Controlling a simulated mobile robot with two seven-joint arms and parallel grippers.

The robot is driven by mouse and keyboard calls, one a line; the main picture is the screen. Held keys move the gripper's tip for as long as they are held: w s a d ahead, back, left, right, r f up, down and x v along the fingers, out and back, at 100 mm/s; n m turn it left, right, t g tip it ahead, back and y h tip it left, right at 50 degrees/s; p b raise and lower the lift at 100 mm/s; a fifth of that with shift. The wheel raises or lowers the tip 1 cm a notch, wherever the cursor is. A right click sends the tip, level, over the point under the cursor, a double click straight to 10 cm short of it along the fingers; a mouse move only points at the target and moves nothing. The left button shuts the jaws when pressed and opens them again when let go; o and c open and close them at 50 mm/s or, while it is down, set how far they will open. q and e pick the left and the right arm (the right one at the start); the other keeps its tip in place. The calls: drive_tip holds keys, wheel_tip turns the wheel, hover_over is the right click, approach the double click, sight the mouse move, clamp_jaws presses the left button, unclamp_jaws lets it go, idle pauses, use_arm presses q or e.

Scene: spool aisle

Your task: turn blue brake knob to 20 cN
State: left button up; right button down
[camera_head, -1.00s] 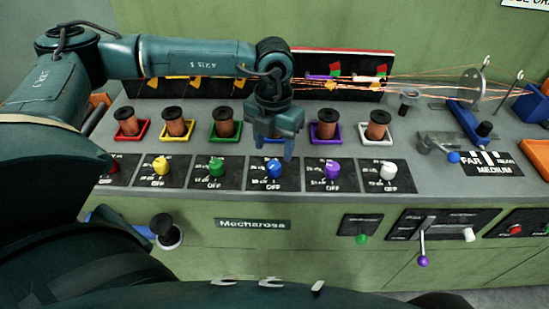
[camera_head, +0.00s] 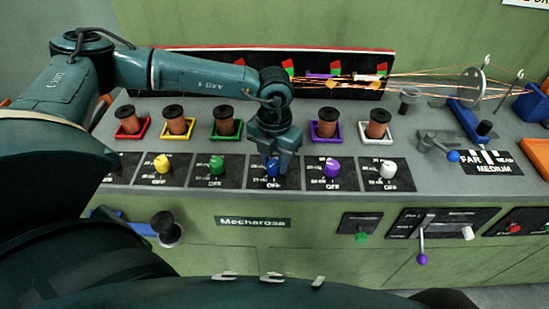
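The blue brake knob (camera_head: 273,170) sits on its black dial plate (camera_head: 290,180) in the row of knobs along the bench front. My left gripper (camera_head: 274,167) comes down from above and its fingertips are at the knob, partly covering it. The fingers look apart, with the knob at or between their tips; I cannot tell whether they touch it. The dial marks by the blue knob are too small and too covered to read. The blue spool tray behind is hidden by my gripper. My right gripper is not in view.
A green knob (camera_head: 217,165) and a purple knob (camera_head: 332,168) flank the blue one closely. Copper spools, such as the one in the purple tray (camera_head: 326,124), stand behind. Fine copper wires run right to a grey disc (camera_head: 471,87). A purple-tipped lever (camera_head: 422,240) hangs on the front panel.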

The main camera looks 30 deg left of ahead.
use_arm(q)
drive_tip(key=c, duration=0.4)
drive_tip(key=shift+c, duration=0.2)
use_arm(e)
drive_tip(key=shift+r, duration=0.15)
